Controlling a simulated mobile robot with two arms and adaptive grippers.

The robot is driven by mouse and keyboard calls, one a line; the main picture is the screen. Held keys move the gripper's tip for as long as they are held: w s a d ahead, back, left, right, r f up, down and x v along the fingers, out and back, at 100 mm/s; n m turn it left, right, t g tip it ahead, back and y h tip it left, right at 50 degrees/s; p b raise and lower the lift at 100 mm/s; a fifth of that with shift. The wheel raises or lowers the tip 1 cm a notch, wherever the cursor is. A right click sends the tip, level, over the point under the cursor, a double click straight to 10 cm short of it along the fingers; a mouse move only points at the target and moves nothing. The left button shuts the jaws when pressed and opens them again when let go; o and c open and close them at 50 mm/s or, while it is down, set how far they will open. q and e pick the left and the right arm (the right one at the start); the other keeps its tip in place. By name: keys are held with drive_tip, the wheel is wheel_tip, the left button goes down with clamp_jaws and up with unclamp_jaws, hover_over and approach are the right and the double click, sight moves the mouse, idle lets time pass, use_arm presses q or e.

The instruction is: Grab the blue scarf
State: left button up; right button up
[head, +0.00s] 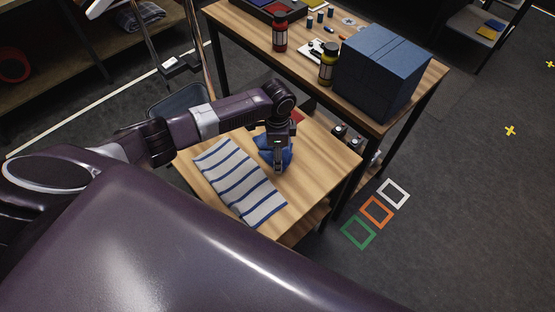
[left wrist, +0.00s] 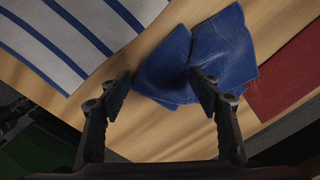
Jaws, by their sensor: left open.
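The blue scarf (head: 266,150) lies crumpled on the small wooden table (head: 325,160), partly hidden behind my left gripper (head: 279,170) in the head view. In the left wrist view the scarf (left wrist: 215,55) lies just beyond the fingertips of my left gripper (left wrist: 160,88). The fingers are spread apart, and their tips overlap the scarf's lower edge in that view. I cannot tell whether they touch it. My right gripper is not in view.
A white cloth with blue stripes (head: 238,180) lies left of the scarf, and a red cloth (left wrist: 290,75) lies to its right in the left wrist view. A taller table behind holds a blue box (head: 375,75), a red jar (head: 280,35) and a yellow jar (head: 328,66).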

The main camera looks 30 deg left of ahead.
use_arm(q)
drive_tip(key=shift+f, duration=0.35)
drive_tip(key=shift+s+f, duration=0.1)
drive_tip(key=shift+s, duration=0.1)
drive_tip(key=c, duration=1.5)
clamp_jaws()
wheel_tip(320, 180, up, 12)
drive_tip(key=p, duration=0.7)
drive_tip(key=shift+w+p, duration=0.2)
drive_tip(key=shift+p, duration=0.2)
wheel_tip(320, 180, up, 9)
drive_tip(key=shift+r, duration=0.2)
